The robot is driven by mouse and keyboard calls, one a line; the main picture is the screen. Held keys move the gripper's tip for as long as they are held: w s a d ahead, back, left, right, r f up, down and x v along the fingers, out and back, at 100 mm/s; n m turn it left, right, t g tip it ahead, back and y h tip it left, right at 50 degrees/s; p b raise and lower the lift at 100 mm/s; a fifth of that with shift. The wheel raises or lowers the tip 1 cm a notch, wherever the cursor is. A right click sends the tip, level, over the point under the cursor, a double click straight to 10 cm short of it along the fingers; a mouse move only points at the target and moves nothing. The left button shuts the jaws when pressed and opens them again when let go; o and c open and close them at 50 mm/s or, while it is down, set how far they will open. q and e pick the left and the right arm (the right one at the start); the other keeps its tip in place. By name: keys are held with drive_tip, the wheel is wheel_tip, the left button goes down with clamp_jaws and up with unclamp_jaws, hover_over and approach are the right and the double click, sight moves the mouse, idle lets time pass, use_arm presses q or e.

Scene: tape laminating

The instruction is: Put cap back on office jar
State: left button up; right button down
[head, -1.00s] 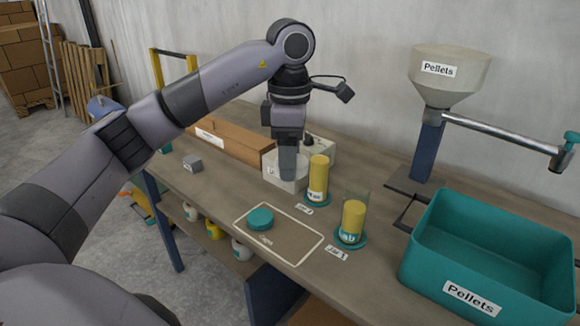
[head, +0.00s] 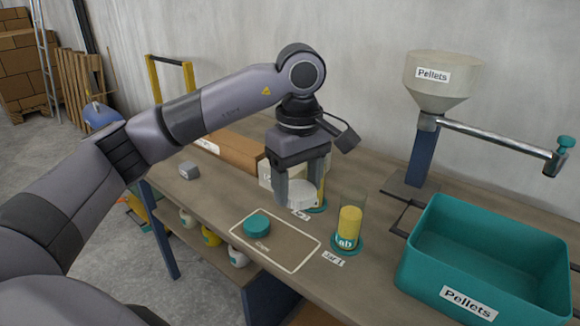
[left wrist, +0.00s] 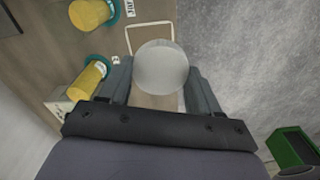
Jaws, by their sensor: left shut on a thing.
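My left gripper (head: 297,197) is shut on a white round cap (head: 304,193), held in the air just left of the rear jar. The cap also shows between the fingers in the left wrist view (left wrist: 161,66). The rear jar (head: 323,188), with yellow contents and a teal base, is mostly hidden behind the gripper; its label cannot be read. The front jar (head: 348,228), labelled "Lab", stands upright and uncapped on a teal base. A teal cap (head: 257,224) lies on the outlined mat (head: 280,247). My right gripper is not in view.
A white box (head: 264,174) and a brown box (head: 232,150) stand behind the gripper. A teal Pellets bin (head: 480,260) and a Pellets hopper (head: 443,80) occupy the right. The mat's right part is clear.

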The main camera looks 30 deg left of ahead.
use_arm(q)
drive_tip(key=s+d+f+m, duration=0.3)
drive_tip(key=s+d+m, duration=0.1)
drive_tip(key=m, duration=0.9)
drive_tip(key=shift+d+m, duration=0.4)
drive_tip(key=shift+d, duration=0.05)
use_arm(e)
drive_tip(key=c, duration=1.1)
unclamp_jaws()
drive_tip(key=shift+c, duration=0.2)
use_arm(q)
drive_tip(key=shift+a, duration=0.1)
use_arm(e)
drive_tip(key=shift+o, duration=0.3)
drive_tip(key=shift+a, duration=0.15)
use_arm(q)
drive_tip(key=shift+a, duration=0.1)
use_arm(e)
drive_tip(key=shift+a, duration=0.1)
